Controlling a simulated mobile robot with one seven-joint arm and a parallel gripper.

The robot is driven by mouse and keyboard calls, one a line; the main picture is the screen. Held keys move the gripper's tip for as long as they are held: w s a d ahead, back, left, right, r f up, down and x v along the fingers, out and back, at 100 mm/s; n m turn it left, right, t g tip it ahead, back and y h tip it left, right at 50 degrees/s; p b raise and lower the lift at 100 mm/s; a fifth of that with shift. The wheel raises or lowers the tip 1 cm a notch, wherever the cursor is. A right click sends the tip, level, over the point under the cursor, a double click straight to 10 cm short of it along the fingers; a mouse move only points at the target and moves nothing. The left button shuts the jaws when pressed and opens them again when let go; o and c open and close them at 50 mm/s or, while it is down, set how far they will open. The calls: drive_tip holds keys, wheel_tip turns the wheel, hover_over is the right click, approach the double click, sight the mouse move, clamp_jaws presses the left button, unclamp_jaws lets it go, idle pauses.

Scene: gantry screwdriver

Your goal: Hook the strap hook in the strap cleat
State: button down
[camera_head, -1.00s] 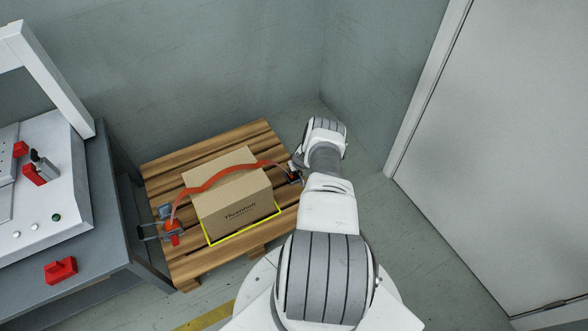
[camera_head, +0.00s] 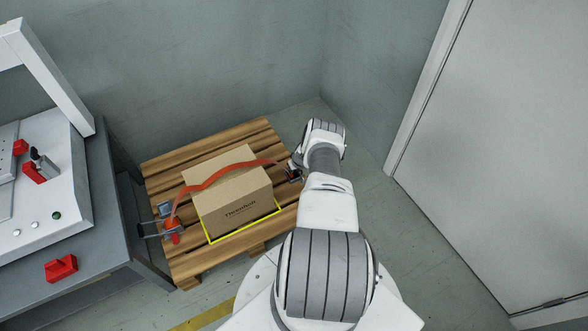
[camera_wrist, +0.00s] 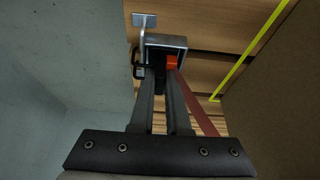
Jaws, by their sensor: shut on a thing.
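The orange strap (camera_head: 215,178) runs over a cardboard box (camera_head: 240,212) on the pallet, and its right end reaches my gripper (camera_head: 293,174). In the wrist view my gripper (camera_wrist: 161,88) is shut on the strap hook, of which a black loop (camera_wrist: 139,66) shows beside the fingers. The strap (camera_wrist: 195,105) runs down from an orange piece at the fingertips. The strap cleat, a grey metal fitting (camera_wrist: 142,19) on the pallet edge, is just beyond the fingertips. Grey metal at the tips overlaps it. I cannot tell whether the hook is engaged.
The wooden pallet (camera_head: 160,182) carries the box inside a yellow outline (camera_head: 243,229). A clamp-like ratchet (camera_head: 170,228) holds the strap's left end. A grey workbench (camera_head: 100,230) with red parts stands left. Walls are close behind, and a white door (camera_head: 490,150) is right.

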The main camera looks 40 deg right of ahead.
drive_tip(key=c, duration=0.8)
unclamp_jaws()
drive_tip(key=shift+r, duration=0.1)
drive_tip(key=p+v, duration=0.9)
drive_tip(key=v, duration=0.8)
drive_tip(key=shift+r, duration=0.1)
